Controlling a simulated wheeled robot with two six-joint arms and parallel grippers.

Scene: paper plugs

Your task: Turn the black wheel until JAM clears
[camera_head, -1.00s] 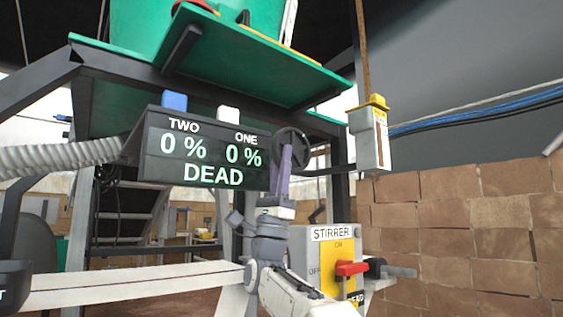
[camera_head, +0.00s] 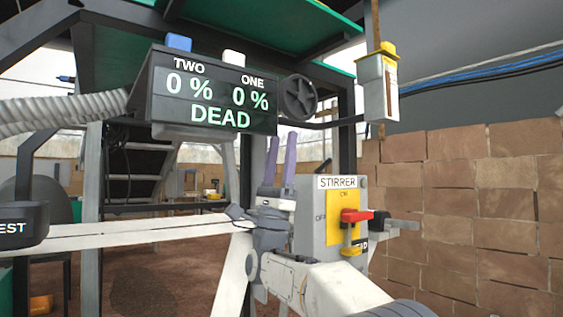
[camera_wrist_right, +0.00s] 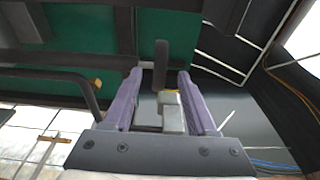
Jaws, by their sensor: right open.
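The black wheel (camera_head: 298,97) sits at the right end of the black display box (camera_head: 205,92), which reads TWO 0 %, ONE 0 % and DEAD. My right gripper (camera_head: 281,145) has its two purple fingers pointing up, apart and empty, below the wheel and clear of it in the head view. In the right wrist view the fingers (camera_wrist_right: 157,90) stand apart. A dark upright shape (camera_wrist_right: 160,65) shows between them, seemingly the wheel edge-on beyond the tips. JAM is not on the display. My left gripper is out of view.
A grey STIRRER box (camera_head: 308,225) with a red handle (camera_head: 356,215) stands close right of my right gripper. A yellow-capped grey box (camera_head: 377,85) hangs right of the wheel. A ribbed hose (camera_head: 60,110) meets the display's left side. A brick wall (camera_head: 480,210) fills the right.

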